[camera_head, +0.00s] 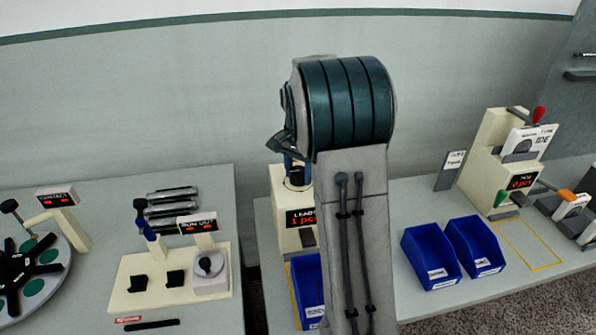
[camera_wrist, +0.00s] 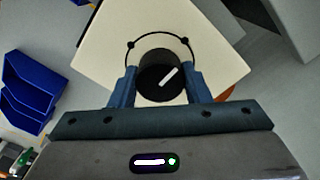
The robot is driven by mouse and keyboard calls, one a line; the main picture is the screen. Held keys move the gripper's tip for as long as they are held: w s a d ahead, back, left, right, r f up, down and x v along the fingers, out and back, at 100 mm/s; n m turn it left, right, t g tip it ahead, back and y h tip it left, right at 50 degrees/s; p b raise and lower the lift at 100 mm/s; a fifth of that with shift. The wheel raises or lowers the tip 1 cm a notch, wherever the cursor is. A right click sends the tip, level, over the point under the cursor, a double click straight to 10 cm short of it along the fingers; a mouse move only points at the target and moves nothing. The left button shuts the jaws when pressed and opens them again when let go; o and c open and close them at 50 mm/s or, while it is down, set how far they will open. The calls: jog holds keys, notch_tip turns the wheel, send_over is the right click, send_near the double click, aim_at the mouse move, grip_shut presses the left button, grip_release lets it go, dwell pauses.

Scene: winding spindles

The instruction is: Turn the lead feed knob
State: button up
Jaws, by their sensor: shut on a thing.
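The lead feed machine (camera_head: 283,190) is a cream box with a red-lit display marked LEADS, partly hidden behind my arm in the head view. Its knob (camera_wrist: 158,79) is round and black with a white pointer line. In the wrist view the line slants up to the right, and a black ring arc with two dots surrounds the knob on the cream top (camera_wrist: 105,50). My gripper (camera_wrist: 160,85) is shut on the knob, one blue finger on each side. In the head view the blue fingers (camera_head: 296,168) are at the machine's top, mostly hidden by my arm.
Blue bins (camera_head: 430,255) stand to the right of my arm, and another bin (camera_head: 307,285) is below the machine. A run-out tester (camera_head: 170,280) stands left across a gap between tables. A type machine (camera_head: 495,160) is at the right.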

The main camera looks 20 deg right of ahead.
aim_at(298, 170)
jog(key=shift+r, duration=0.1)
jog(key=o, duration=1)
notch_tip(298, 170, up, 14)
dwell(0.5)
